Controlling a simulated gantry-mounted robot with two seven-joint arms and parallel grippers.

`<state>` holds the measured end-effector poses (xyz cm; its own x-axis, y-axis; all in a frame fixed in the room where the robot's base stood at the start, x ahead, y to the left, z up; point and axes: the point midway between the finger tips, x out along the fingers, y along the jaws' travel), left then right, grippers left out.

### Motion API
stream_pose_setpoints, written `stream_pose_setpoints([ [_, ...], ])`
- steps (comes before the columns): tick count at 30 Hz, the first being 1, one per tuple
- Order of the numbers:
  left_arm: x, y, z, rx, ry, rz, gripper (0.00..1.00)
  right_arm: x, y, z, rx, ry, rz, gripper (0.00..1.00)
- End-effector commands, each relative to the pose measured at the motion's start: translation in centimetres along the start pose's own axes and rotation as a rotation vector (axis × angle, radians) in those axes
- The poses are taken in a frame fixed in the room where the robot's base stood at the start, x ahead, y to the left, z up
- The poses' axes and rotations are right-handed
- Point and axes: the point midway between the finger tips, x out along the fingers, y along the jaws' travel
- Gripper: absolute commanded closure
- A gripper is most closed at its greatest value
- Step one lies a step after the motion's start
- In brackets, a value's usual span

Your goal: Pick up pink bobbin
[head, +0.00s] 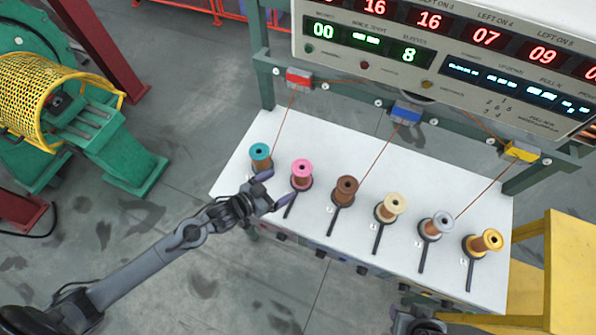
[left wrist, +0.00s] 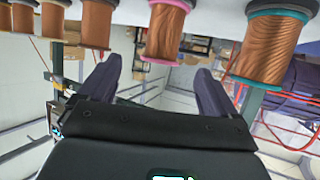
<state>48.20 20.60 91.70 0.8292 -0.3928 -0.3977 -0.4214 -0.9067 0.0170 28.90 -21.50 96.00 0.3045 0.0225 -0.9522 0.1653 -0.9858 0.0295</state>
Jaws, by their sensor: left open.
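The pink bobbin (head: 302,174) is a copper-wound spool with a pink top flange, upright on a dark holder on the white table, second from the left. My left gripper (head: 276,190) is open and empty just left of and in front of it. Its two fingers point toward the bobbin, apart from it. In the left wrist view the pink bobbin (left wrist: 163,35) shows at the top, beyond and between the open fingers (left wrist: 158,66). A dark part of my right arm shows at the bottom edge; its jaws cannot be made out.
A teal bobbin (head: 260,156) stands close left of the pink one, and a brown bobbin (head: 346,188) to its right. Cream, silver and gold bobbins follow along the white table (head: 300,225). A display panel (head: 450,60) overhangs the back, with thin wires running down.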

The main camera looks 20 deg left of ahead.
Motion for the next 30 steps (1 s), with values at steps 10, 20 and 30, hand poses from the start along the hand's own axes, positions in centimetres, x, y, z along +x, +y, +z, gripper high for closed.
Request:
stream_pose_setpoints([
  [10,3.6,-0.8,0.0,0.019,0.021,-0.006,0.08,1.8,0.2,0.8,-0.007,-0.003,0.009,0.57],
  [20,6.5,-0.8,0.0,0.019,0.018,-0.005,0.08,2.0,0.1,0.6,-0.001,0.003,0.003,0.57],
  [30,10.1,-1.1,0.2,0.018,0.019,-0.005,0.08,2.5,-0.1,0.7,0.004,0.005,-0.002,0.57],
])
